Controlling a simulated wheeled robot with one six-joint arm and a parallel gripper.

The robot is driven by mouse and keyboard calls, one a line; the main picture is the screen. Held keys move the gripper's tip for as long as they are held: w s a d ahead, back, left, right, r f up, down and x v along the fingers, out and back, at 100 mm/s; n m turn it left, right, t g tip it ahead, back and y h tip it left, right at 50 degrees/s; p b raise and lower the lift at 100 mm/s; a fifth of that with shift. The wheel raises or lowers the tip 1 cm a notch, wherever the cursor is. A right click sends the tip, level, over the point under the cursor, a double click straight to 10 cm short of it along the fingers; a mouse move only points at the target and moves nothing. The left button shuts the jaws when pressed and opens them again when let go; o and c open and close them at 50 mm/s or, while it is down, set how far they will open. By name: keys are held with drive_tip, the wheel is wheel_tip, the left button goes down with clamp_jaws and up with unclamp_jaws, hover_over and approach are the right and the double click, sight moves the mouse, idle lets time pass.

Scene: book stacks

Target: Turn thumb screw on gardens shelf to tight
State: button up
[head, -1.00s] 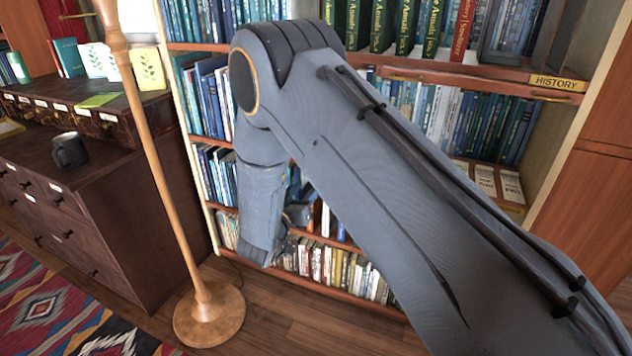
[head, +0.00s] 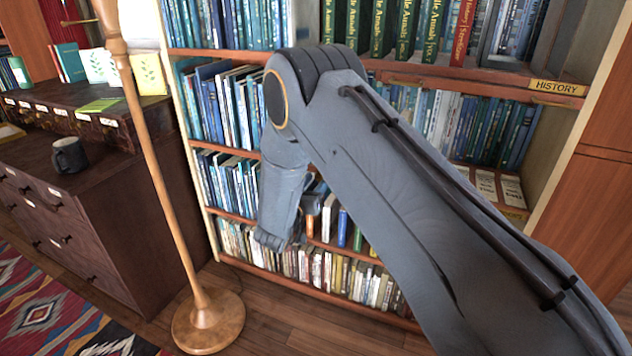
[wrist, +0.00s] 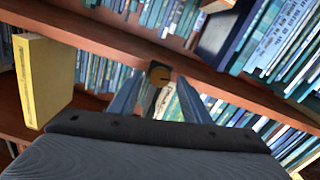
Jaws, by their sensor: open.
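No gardens label is readable. In the head view my arm covers much of the bookcase, and my gripper is mostly hidden behind it.
A yellow book (wrist: 42,80) stands left of my gripper in the wrist view; blue books (wrist: 275,35) fill the upper right. In the head view a wooden lamp stand (head: 208,318) and a dark drawer cabinet with a mug (head: 69,155) stand left. A HISTORY label (head: 558,86) marks the right shelf.

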drive_tip(key=c, duration=1)
drive_tip(key=shift+m, duration=0.4)
drive_tip(key=m, duration=0.4)
drive_tip(key=shift+d, duration=0.1)
drive_tip(key=m, duration=0.4)
drive_tip(key=shift+m, duration=0.3)
drive_tip(key=m, duration=0.5)
drive_tip(key=shift+s+d+f, duration=0.1)
drive_tip(key=shift+m+b, duration=0.3)
drive_tip(key=shift+m, duration=2)
